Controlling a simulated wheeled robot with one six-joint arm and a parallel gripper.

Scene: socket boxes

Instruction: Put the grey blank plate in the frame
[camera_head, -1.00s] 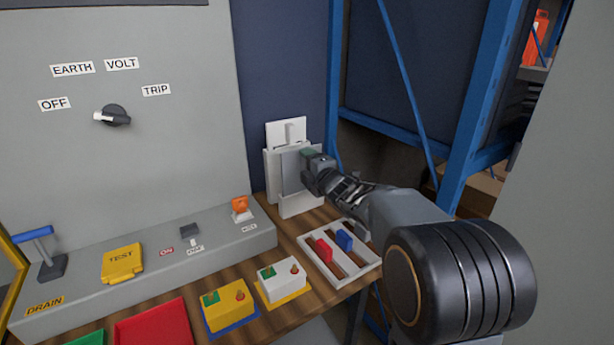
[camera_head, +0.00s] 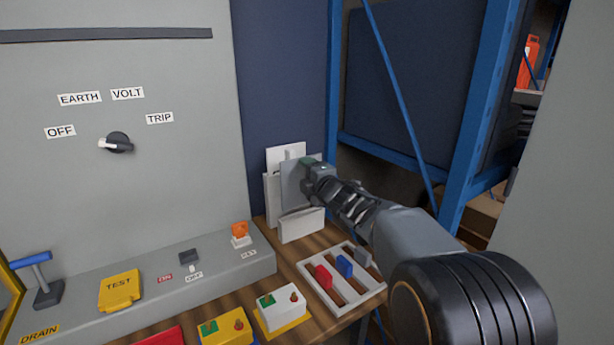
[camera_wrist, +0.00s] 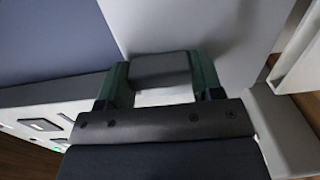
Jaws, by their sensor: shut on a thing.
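The grey blank plate (camera_head: 291,186) stands nearly upright in the head view, in front of the white frame's back. It also fills the top middle of the wrist view (camera_wrist: 225,25). My gripper (camera_head: 310,166) is shut on the plate's grey grip block, which shows between the green fingers in the wrist view (camera_wrist: 160,70). The white frame (camera_head: 302,227) stands at the table's back right, with a tall back piece and a low front wall. The plate's lower edge is close to the top of that front wall; I cannot tell whether it is inside.
A white rack (camera_head: 342,297) with red, blue and grey pieces lies in front of the frame, below my arm. A white switch box (camera_head: 280,306) and a yellow one (camera_head: 225,328) stand left of it. A grey console (camera_head: 140,285) runs along the left. Blue shelving (camera_head: 478,130) rises behind right.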

